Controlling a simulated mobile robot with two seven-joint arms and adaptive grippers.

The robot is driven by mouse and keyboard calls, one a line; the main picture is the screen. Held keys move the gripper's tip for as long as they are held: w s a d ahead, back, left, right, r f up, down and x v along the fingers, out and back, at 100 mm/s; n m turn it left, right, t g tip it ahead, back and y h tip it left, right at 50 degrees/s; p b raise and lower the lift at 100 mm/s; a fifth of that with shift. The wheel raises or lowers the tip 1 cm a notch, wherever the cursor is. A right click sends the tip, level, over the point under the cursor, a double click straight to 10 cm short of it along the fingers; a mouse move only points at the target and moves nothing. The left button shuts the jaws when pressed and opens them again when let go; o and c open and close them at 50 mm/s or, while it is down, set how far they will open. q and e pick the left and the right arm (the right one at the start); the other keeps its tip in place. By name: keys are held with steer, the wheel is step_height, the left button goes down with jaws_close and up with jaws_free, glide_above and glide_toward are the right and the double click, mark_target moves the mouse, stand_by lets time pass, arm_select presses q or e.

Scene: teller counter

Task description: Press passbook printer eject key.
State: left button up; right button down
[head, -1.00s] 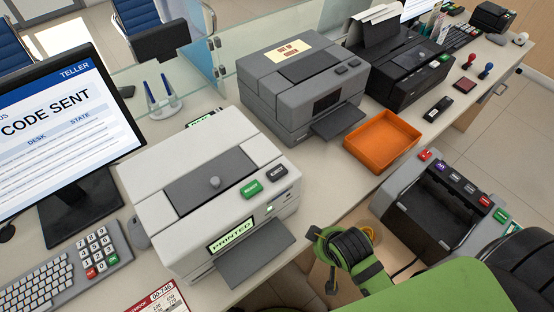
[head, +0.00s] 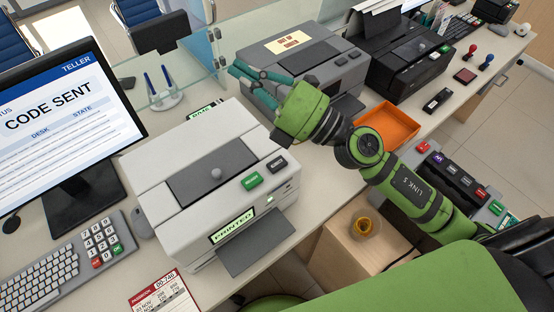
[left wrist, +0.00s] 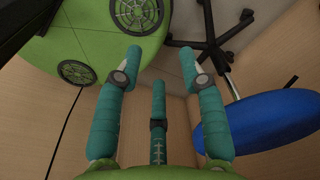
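The white passbook printer (head: 165,165) stands on the counter, its display (head: 232,226) reading PRINTED. On its front right top are a green key (head: 251,181) and a dark key (head: 277,163); their small labels are too blurred to read. My right gripper (head: 247,72) reaches in from the right, beyond the keys, over the gap and the near edge of the grey machine. Its teal fingers are spread, empty and point left, touching no key. My left gripper (left wrist: 160,58) shows in the left wrist view, fingers apart and empty, away from the counter.
A grey machine (head: 290,52) and a black printer (head: 408,55) stand farther back. An orange tray (head: 388,127) lies beside my right arm. A red-and-white passbook slip (head: 158,293), keyboard (head: 50,275) and keypad (head: 103,236) are at the front left. A blue chair seat (left wrist: 265,120) is near my left gripper.

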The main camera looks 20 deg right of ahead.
steer(key=s+a+n+g+y, duration=0.2)
steer(key=s+a+n+g, duration=0.1)
steer(key=n+g, duration=0.3)
steer(key=n+g+h, duration=0.4)
steer(key=n+h, duration=0.5)
steer(key=h, duration=0.2)
glide_above(281, 163)
step_height(281, 163, down, 12)
steer(key=shift+f+p, duration=0.15)
steer(key=shift+p, duration=0.2)
steer(key=shift+f, duration=0.1)
step_height(281, 163, down, 8)
steer(key=b, duration=0.4)
steer(key=shift+b, duration=0.4)
steer(key=shift+f+b, duration=0.35)
steer(key=shift+b, duration=0.15)
steer(key=shift+f+b, duration=0.4)
steer(key=shift+b, duration=0.3)
